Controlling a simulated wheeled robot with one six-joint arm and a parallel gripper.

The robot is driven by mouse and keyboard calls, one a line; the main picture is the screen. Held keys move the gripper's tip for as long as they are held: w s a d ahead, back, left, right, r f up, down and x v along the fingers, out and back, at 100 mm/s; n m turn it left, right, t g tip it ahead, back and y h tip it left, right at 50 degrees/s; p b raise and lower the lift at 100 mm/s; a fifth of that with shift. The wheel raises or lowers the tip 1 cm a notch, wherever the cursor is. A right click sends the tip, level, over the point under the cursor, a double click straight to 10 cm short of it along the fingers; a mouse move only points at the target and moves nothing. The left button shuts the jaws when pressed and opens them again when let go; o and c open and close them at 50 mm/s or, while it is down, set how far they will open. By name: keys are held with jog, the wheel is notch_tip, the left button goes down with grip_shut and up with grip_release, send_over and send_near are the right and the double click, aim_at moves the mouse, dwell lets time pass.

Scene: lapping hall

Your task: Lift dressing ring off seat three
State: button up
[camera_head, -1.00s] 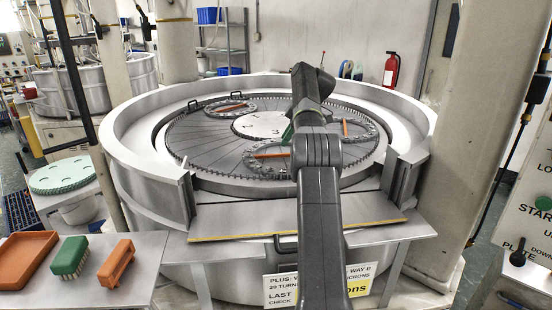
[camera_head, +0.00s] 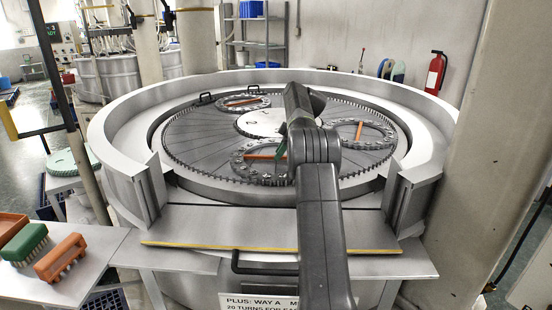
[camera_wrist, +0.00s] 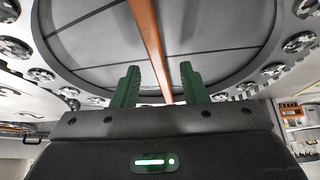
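Three dressing rings lie on the round lapping plate (camera_head: 190,135). They are grey, toothed rings, each with an orange bar across it. One ring (camera_head: 240,171) is at the front, one (camera_head: 392,137) at the right and one (camera_head: 222,105) at the back left. I cannot read which seat each has. My gripper (camera_wrist: 160,66) has green fingers, spread open. In the wrist view an orange bar (camera_wrist: 146,30) runs between and past them, with a gap on each side.
A high metal wall (camera_head: 115,135) surrounds the plate, open at the front, where a yellow-edged shelf (camera_head: 250,228) lies. A side table (camera_head: 95,280) at lower left holds a green brush (camera_head: 24,243) and an orange brush (camera_head: 60,257). A column (camera_head: 470,160) stands close on the right.

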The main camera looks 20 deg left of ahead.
jog(key=shift+a+f, duration=0.1)
jog(key=shift+f, duration=0.3)
jog(key=shift+c, duration=0.2)
grip_shut()
dwell(0.9)
jog(key=shift+r, duration=0.2)
